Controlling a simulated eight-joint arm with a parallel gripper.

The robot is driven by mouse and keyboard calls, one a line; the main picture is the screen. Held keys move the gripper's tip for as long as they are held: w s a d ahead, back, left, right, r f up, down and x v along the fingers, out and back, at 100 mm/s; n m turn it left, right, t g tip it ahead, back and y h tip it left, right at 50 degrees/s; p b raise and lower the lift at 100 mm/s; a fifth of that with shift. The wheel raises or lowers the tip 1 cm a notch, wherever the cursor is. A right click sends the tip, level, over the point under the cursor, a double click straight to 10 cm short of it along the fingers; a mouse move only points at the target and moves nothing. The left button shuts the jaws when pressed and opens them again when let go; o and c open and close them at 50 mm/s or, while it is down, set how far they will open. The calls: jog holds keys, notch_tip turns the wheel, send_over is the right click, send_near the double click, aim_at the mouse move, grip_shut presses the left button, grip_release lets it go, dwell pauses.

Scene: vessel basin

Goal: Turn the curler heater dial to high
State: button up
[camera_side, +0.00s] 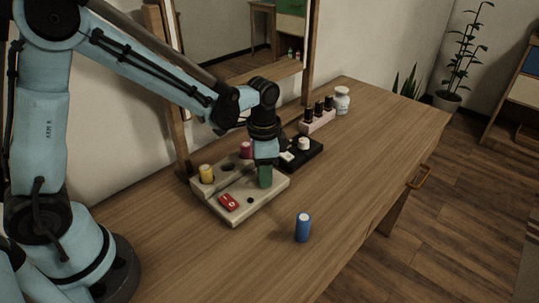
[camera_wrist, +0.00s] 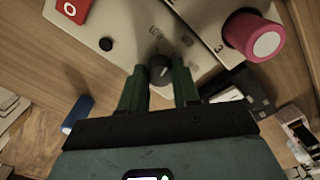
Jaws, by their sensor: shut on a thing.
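The curler heater (camera_side: 233,212) is a cream block on the dresser top, with a red switch (camera_side: 229,202) at its front. The switch also shows in the wrist view (camera_wrist: 70,9). The dial (camera_wrist: 159,66) is a dark round knob with a light mark; the setting it points to is not legible. My gripper (camera_side: 265,180) reaches down onto the heater's right part. In the wrist view, the green fingers of my gripper (camera_wrist: 160,76) are shut on the dial, one on each side. In the side view the fingers hide the dial.
A yellow curler (camera_side: 207,173) and a pink curler (camera_side: 246,149) stand in the heater. A blue curler (camera_side: 303,228) stands on the dresser in front. A black tray (camera_side: 312,158), a bottle rack (camera_side: 318,121) and a white jar (camera_side: 342,101) are behind. The right front is clear.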

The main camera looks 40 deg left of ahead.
jog(key=m, duration=1.2)
jog(key=shift+m, duration=0.3)
dwell(0.4)
jog(key=o, duration=1.1)
jog(key=shift+c, duration=0.2)
notch_tip(320, 180, up, 12)
